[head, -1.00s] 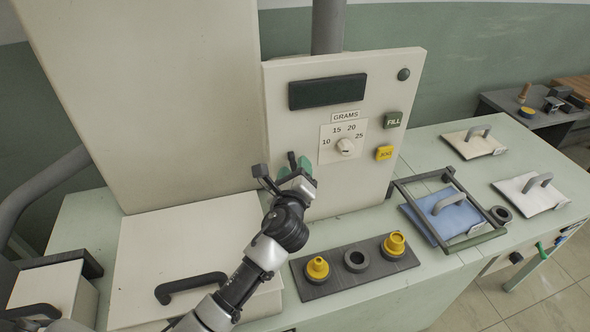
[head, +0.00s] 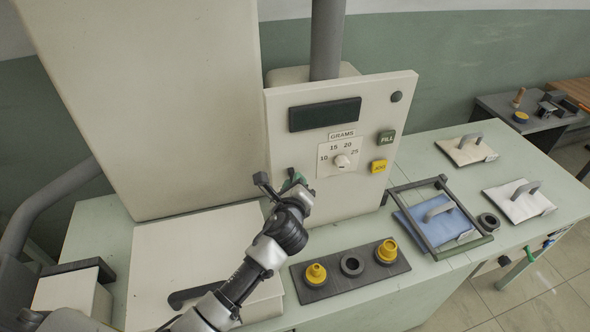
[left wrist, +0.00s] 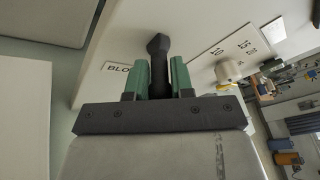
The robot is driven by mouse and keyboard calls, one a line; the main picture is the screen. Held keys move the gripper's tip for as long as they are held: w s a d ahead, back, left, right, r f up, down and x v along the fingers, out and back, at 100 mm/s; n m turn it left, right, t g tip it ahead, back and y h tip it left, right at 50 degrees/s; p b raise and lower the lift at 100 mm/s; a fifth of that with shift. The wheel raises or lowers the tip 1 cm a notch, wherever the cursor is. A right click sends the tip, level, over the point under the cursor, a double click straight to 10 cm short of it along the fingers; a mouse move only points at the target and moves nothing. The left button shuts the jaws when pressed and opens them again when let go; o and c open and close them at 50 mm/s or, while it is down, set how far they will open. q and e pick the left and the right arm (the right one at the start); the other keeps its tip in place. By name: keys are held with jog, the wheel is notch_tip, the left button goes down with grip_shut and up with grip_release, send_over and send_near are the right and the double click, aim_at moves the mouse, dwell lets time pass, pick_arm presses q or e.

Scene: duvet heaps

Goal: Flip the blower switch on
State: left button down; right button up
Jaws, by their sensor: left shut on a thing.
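The blower switch is a black lever (left wrist: 158,48) on the pale panel, beside a partly covered label (left wrist: 116,68) reading "BLO". In the left wrist view it stands between the two green fingers of my left gripper (left wrist: 160,78), which is shut on it. In the head view my left gripper (head: 292,182) is at the lower left of the control panel (head: 350,200) and mostly hides the switch. I cannot tell from the views whether the switch is on or off. My right gripper is not in view.
Right of the gripper are a grams dial (head: 341,161), a green FILL button (head: 386,137) and a yellow JOG button (head: 379,166). Below is a dark nozzle tray (head: 332,288). A framed blue duvet piece (head: 450,222) lies on the counter to the right.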

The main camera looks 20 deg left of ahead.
pick_arm(q)
jog(key=r+g+p, duration=0.1)
jog(key=g+p, duration=0.1)
jog(key=p, duration=0.2)
jog(key=shift+r+n+h+p, duration=0.3)
jog(key=shift+n+h, duration=0.1)
jog(key=shift+g+p, duration=0.3)
jog(key=shift+g, duration=0.1)
jog(key=shift+r+n+g+h, duration=0.1)
jog(key=shift+n+g+h, duration=0.25)
jog(key=shift+g, duration=0.25)
jog(key=shift+w+a+r+n+g+h, duration=0.15)
jog(key=shift+r+n+g+h, duration=0.15)
jog(key=shift+g+h, duration=0.65)
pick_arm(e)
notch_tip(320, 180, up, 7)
pick_arm(q)
jog(key=shift+g, duration=0.45)
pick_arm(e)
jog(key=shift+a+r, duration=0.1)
pick_arm(q)
jog(key=c, duration=1)
grip_release()
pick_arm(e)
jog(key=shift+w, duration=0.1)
pick_arm(q)
jog(key=shift+r, duration=0.1)
